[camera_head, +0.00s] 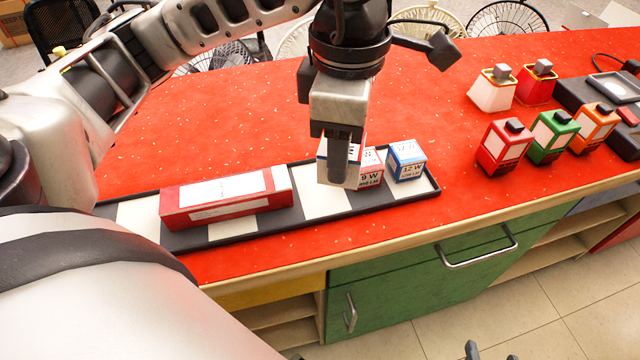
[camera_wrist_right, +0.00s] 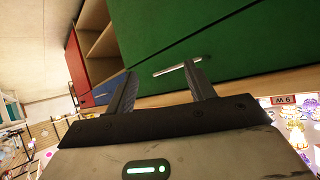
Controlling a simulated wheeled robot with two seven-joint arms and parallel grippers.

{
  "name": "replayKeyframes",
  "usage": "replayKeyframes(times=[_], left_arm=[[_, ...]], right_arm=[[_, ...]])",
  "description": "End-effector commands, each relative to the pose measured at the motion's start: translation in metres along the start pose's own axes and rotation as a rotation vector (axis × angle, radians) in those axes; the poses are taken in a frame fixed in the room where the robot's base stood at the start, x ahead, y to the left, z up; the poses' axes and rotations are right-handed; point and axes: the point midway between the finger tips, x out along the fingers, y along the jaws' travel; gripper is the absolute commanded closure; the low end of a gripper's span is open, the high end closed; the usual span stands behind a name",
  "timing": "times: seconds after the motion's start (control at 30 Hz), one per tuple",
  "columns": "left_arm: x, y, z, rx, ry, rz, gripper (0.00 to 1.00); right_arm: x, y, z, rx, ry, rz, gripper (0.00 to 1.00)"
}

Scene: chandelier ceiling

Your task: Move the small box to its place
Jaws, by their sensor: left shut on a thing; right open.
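My left gripper (camera_head: 340,172) is shut on a small white box (camera_head: 325,151) with coloured edges. The gripper hides most of this box, and I cannot tell whether it touches the tray. Below it is a black tray with white panels (camera_head: 325,197). On the tray's right part, a red-and-white 9 W box (camera_head: 371,168) stands close beside the gripper. A blue-and-white 12 W box (camera_head: 406,161) stands to its right. My right gripper (camera_wrist_right: 162,88) is open and empty in the right wrist view, facing the green cabinet front (camera_wrist_right: 225,45).
A long red box (camera_head: 225,198) lies on the tray's left part. Several coloured box-shaped items (camera_head: 504,147) and a dark device (camera_head: 610,90) stand at the right of the red counter (camera_head: 440,110). The counter's middle right is clear.

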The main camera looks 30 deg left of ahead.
Motion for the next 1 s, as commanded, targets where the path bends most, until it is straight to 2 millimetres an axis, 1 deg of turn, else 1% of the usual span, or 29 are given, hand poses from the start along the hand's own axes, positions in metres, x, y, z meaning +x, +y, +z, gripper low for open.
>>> replayKeyframes(times=[0.03, 0.1, 0.17, 0.3, 0.6, 0.7, 0.8, 0.9, 1.0], left_arm=[[0.001, -0.005, -0.002, -0.122, -0.002, 0.005, 0.78], [-0.002, -0.012, -0.005, -0.305, -0.003, 0.004, 0.78], [-0.003, -0.018, -0.008, -0.462, -0.003, 0.004, 0.78], [-0.006, -0.031, -0.016, -0.834, -0.004, 0.005, 0.78], [-0.007, -0.059, -0.036, -1.601, -0.004, 0.003, 0.78], [-0.006, -0.066, -0.041, -1.794, -0.003, 0.002, 0.78], [-0.006, -0.070, -0.045, -1.932, -0.002, 0.002, 0.78], [-0.007, -0.073, -0.048, -2.012, 0.000, 0.001, 0.78], [-0.009, -0.070, -0.048, -2.045, 0.004, -0.004, 0.78]], right_arm=[[0.003, 0.000, 0.003, 0.002, 0.004, -0.001, 0.46], [0.004, 0.000, 0.005, 0.006, 0.007, -0.003, 0.46], [0.005, 0.000, 0.007, 0.010, 0.009, -0.005, 0.46], [0.007, -0.001, 0.009, 0.019, 0.019, -0.011, 0.46], [0.010, -0.002, 0.017, 0.034, 0.025, -0.020, 0.46], [0.010, -0.003, 0.020, 0.039, 0.025, -0.023, 0.46], [0.010, -0.003, 0.019, 0.043, 0.029, -0.026, 0.46], [0.009, -0.003, 0.015, 0.044, 0.037, -0.027, 0.46], [0.004, -0.004, 0.008, 0.043, 0.038, -0.026, 0.46]])
